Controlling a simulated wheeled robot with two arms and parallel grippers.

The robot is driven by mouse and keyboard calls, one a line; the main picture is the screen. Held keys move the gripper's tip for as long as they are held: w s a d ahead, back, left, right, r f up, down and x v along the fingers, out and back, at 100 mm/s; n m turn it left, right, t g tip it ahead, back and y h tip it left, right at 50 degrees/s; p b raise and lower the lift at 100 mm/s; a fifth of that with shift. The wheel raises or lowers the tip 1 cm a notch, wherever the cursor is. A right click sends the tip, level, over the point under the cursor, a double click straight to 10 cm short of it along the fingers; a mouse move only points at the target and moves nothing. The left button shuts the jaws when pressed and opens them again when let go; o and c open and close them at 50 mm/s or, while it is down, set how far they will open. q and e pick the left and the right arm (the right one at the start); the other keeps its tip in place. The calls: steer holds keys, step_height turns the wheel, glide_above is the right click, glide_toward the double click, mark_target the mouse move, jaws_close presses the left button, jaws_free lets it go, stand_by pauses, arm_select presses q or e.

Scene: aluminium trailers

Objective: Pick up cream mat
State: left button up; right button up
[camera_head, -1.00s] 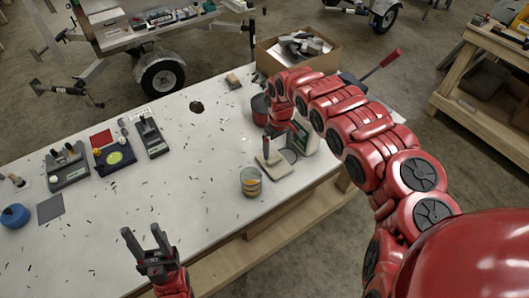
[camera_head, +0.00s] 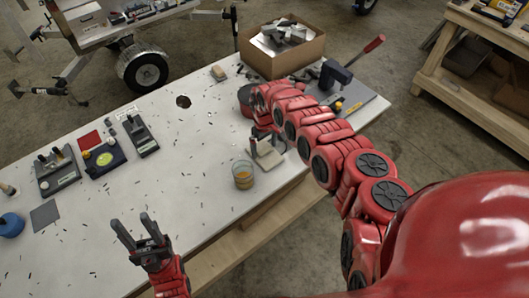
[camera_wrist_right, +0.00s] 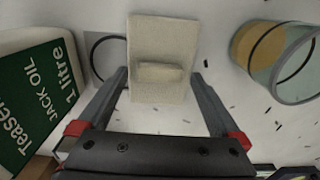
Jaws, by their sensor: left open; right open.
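The cream mat (camera_wrist_right: 163,30) lies flat on the white table in the right wrist view, with a small cream block (camera_wrist_right: 160,72) at its near part. It also shows as a pale patch below my right arm in the head view (camera_head: 269,158). My right gripper (camera_wrist_right: 160,78) is open and empty, with one finger on each side of the mat's near part. In the head view my right gripper (camera_head: 264,142) is partly hidden by its own arm. My left gripper (camera_head: 142,234) is open and empty over the table's front left.
A glass with yellow contents (camera_wrist_right: 272,58) stands right of the mat. A green and white oil can (camera_wrist_right: 40,90) stands left of it. A cardboard box (camera_head: 283,58) is at the table's back edge. Small dark bits are scattered across the table.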

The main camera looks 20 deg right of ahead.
steer(key=shift+f, duration=0.45)
steer(key=c, duration=1.3)
steer(key=shift+w+r, duration=0.1)
steer(key=shift+r, duration=0.05)
